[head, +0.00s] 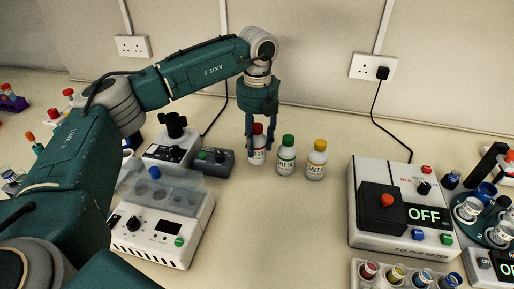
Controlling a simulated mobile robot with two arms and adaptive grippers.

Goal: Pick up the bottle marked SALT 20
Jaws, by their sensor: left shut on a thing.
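A small white bottle with a red cap (257,157) stands at the left of a row of three bottles at the middle of the bench. Its label is partly hidden by a finger; the part that shows seems to end in 20. My left gripper (260,143) comes down on it from above and is shut on it, with a finger on each side near the cap. The bottle looks upright; I cannot tell whether it is clear of the bench. My right gripper is not in view.
A green-capped bottle (287,156) stands close on the right, then a yellow-capped bottle (317,160). A colourimeter (402,208) reading OFF stands further right. The bench in front of the bottles is clear.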

